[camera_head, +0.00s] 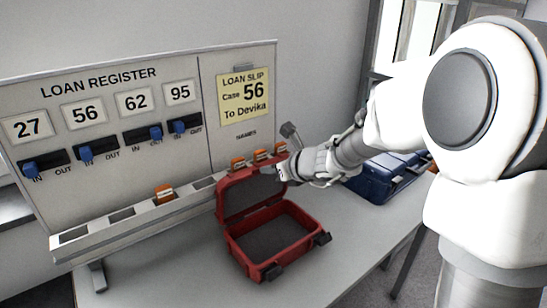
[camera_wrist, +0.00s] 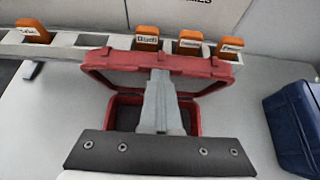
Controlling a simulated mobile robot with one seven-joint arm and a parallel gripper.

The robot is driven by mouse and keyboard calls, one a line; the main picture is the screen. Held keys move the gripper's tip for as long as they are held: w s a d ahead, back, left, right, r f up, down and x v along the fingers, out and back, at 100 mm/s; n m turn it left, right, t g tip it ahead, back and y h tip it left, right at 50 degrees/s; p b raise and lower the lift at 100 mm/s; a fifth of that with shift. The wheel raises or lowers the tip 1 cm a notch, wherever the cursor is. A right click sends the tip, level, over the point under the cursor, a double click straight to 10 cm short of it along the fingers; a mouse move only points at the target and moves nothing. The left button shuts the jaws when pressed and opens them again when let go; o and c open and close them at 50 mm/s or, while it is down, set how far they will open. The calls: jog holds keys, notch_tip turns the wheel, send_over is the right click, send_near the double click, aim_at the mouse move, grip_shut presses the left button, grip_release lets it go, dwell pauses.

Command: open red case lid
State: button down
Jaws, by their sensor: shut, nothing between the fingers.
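The red case (camera_head: 276,262) stands on the grey table in front of the board. Its lid (camera_head: 224,205) is raised and stands steeply up at the back, and the dark inside of the base looks empty. In the wrist view the lid (camera_wrist: 100,57) spans the picture beyond my gripper (camera_wrist: 160,75), with the red base below it. My gripper is shut and empty. In the head view my gripper (camera_head: 284,172) is at the lid's upper right edge; I cannot tell whether it touches.
A loan register board (camera_head: 110,110) with blue sliders stands behind the case. A grey rail (camera_head: 140,222) along its foot holds several orange tags (camera_head: 165,194). A blue case (camera_head: 385,177) stands to the right. The table's front left is clear.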

aim_at(256, 166)
jog(key=w+a+p, duration=0.1)
jog(key=p, duration=0.2)
jog(key=w+r+g+p, duration=0.1)
jog(key=p, duration=0.1)
jog(key=w+a+g+h+p, duration=0.1)
jog(key=p, duration=0.2)
jog(key=shift+a+r+p, duration=0.3)
jog(key=shift+w+a+r+p, duration=0.1)
jog(key=shift+w+a+p, duration=0.4)
jog(key=shift+p, duration=0.35)
jog(key=shift+w+a+p, duration=0.35)
jog(key=shift+w, duration=0.15)
